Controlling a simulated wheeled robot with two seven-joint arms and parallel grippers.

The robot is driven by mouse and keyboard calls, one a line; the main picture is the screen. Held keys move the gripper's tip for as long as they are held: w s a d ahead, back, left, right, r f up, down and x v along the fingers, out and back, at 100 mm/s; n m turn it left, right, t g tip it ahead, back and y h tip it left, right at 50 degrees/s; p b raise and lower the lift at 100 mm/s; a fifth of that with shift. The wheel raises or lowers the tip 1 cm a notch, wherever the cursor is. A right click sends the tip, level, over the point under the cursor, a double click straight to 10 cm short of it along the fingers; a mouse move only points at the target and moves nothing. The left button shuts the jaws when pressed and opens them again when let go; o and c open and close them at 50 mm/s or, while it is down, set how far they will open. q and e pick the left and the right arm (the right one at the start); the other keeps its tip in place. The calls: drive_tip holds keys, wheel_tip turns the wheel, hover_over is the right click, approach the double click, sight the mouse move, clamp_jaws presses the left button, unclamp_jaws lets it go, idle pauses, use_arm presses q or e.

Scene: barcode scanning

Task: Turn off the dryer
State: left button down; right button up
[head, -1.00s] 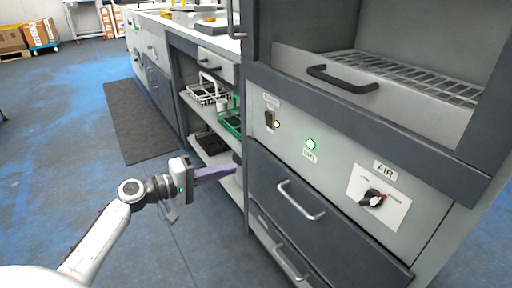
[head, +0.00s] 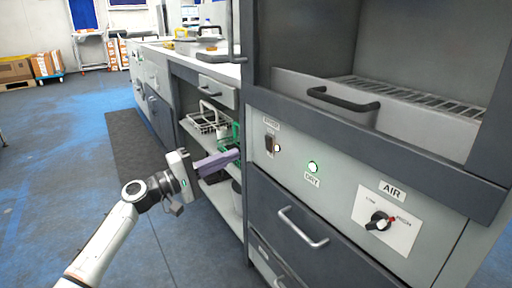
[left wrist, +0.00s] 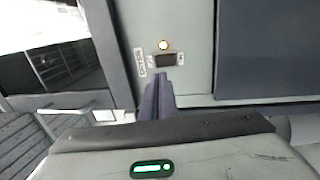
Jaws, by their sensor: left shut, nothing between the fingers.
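The dryer is the grey cabinet at the right, with a light grey control panel (head: 340,185). At the panel's left is a dark rocker switch (head: 270,144) under a small label, with a lit lamp beside it. In the left wrist view the fingertips (left wrist: 170,77) appear just below the switch (left wrist: 166,60).
Left of the dryer, an open shelf holds a white wire basket (head: 207,122) and green items behind my gripper. A drawer with a metal handle (head: 303,228) is below the panel. A dryer drawer with a black handle (head: 343,99) juts above it.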

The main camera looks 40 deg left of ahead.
sight(267, 140)
use_arm(q)
drive_tip(key=b+x, duration=0.1)
drive_tip(key=x, duration=0.7)
drive_tip(key=shift+w+d+r, duration=0.1)
drive_tip(key=shift+w+d, duration=0.1)
drive_tip(key=shift+w, duration=0.25)
use_arm(e)
drive_tip(key=shift+w+a+r+t+y, duration=0.15)
drive_tip(key=shift+a+r+t+y, duration=0.2)
drive_tip(key=shift+r, duration=0.25)
